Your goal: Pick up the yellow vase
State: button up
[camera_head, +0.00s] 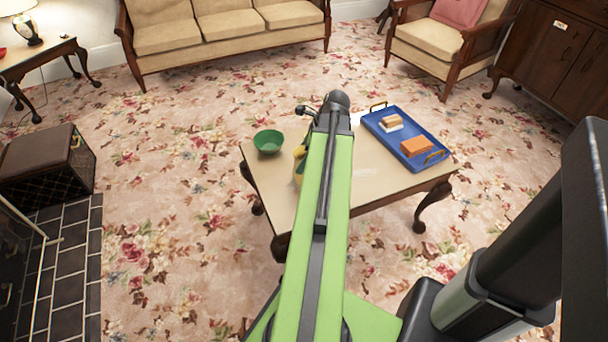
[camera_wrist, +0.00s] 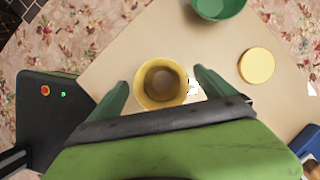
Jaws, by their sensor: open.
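The yellow vase (camera_wrist: 147,97) shows from above in the wrist view, with its round open mouth facing up and a brownish inside. It stands on the cream table top (camera_wrist: 118,66). My gripper (camera_wrist: 160,78) is open, with one green finger on each side of the vase. I cannot tell whether either finger touches it. My gripper's fingers are not clear in the head view.
A green bowl (camera_head: 268,142) stands left on the table (camera_head: 262,186). A blue tray (camera_head: 383,137) at right holds an orange block (camera_head: 416,146) and a pale block (camera_head: 391,122). A yellow disc (camera_wrist: 257,66) lies right of the vase in the wrist view. Carpet surrounds the table.

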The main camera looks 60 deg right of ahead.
jog(key=shift+f, duration=0.1)
grip_shut()
dwell(0.6)
